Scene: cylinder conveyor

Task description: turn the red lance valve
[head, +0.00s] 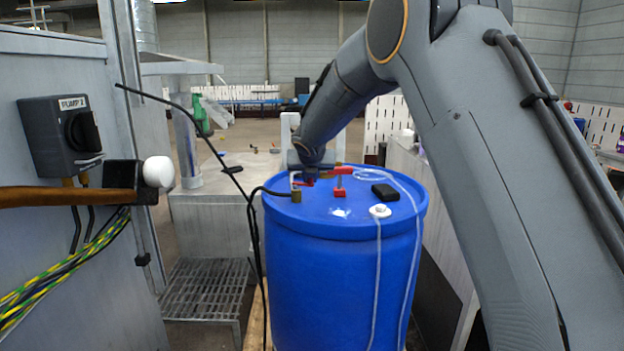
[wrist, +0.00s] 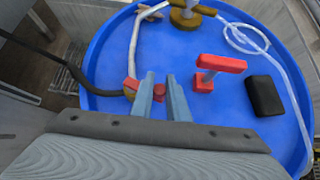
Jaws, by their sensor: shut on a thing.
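A blue drum (head: 340,265) stands in front of me, and its lid (wrist: 110,60) fills much of the wrist view. My gripper (wrist: 161,80) is low over the left part of the lid, at the red lance valve (wrist: 132,84). Red parts show beside and between the two grey fingers, and the gripper is shut on the valve. The fingers hide the middle of it. A brass fitting (head: 296,196) with a black hose sits close by. In the head view the gripper (head: 309,179) and valve are small and partly hidden by my arm.
A separate red T-shaped handle (wrist: 215,68) stands right of the gripper, with a black block (wrist: 265,96) beyond it. A brass fitting (wrist: 185,16) and clear hose are at the lid's far side.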

